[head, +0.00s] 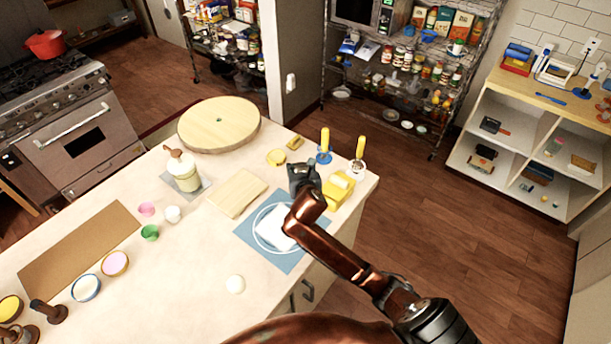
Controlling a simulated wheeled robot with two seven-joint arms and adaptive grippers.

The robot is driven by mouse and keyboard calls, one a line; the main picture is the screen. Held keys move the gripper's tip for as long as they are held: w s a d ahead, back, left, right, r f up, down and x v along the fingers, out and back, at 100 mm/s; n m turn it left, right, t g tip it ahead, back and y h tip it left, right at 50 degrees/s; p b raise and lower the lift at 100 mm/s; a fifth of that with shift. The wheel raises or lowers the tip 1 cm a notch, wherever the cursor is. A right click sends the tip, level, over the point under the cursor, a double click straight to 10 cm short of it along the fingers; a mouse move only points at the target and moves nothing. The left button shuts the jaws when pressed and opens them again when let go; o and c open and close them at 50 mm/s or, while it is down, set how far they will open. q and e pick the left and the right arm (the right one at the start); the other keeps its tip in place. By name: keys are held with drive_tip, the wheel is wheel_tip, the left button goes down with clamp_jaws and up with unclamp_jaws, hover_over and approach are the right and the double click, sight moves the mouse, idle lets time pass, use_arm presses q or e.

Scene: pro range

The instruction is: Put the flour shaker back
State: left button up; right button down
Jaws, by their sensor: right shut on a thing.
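My right gripper (304,178) is dark and hangs over the right part of the counter, just beyond the blue mat. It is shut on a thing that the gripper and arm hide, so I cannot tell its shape. I cannot surely pick out the flour shaker. A cream jar with a brown top (184,172) stands upright on a grey mat (204,190), apart from the gripper. A white item (273,228) lies inside the white ring of the blue mat (288,262), partly behind my right arm.
A wooden board (238,196) and a round board (219,124) lie on the counter (180,280). Yellow-handled tools (325,145) and a yellow block (338,190) crowd the gripper's right. Several small bowls stand at left. The counter's front middle is mostly clear.

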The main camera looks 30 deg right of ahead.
drive_tip(key=w+d+f, duration=0.2)
drive_tip(key=w+f, duration=0.1)
drive_tip(key=w+d+f+b, duration=0.1)
drive_tip(key=w+d+f, duration=0.2)
drive_tip(key=w, duration=0.1)
drive_tip(key=w+d+f+b, duration=0.1)
drive_tip(key=w+d+f, duration=0.1)
drive_tip(key=w+f, duration=0.1)
drive_tip(key=shift+w+d, duration=0.25)
drive_tip(key=shift+w, duration=0.1)
drive_tip(key=shift+w+d+f, duration=0.1)
drive_tip(key=shift+f, duration=0.05)
drive_tip(key=shift+w+d+f+b, duration=0.15)
drive_tip(key=shift+f+b, duration=0.25)
drive_tip(key=shift+f, duration=1.35)
drive_tip(key=shift+f, duration=0.15)
drive_tip(key=c, duration=1.3)
unclamp_jaws()
